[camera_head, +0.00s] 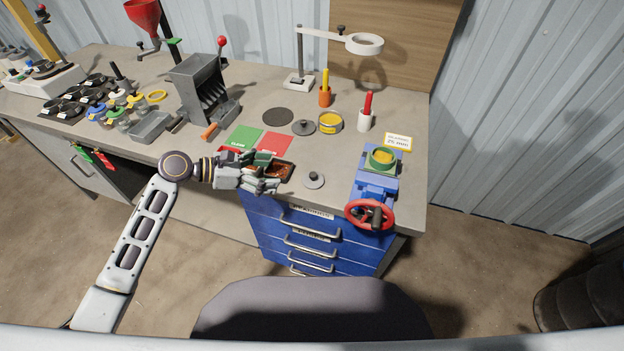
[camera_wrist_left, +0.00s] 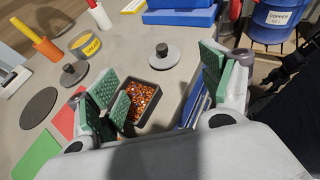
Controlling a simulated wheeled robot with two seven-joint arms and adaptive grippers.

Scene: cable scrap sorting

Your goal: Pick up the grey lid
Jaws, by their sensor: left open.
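Two round grey lids with knobs lie on the bench. One lid (camera_head: 314,181) is near the front edge, right of a small dark tray; it also shows in the left wrist view (camera_wrist_left: 163,60). The other lid (camera_head: 303,128) lies farther back, beside a yellow-labelled round tin (camera_head: 330,122); it also shows in the left wrist view (camera_wrist_left: 74,74). I cannot tell which one is meant. My left gripper (camera_head: 268,171) is open and empty over the tray, left of the front lid; its green-padded fingers show in the left wrist view (camera_wrist_left: 158,88). My right gripper is out of view.
The dark tray (camera_wrist_left: 157,116) holds copper-coloured granules. Green (camera_head: 244,138) and red (camera_head: 275,144) mats lie behind the gripper. A blue vise (camera_head: 374,187) with a red handwheel stands right of the front lid. Bare bench lies between them.

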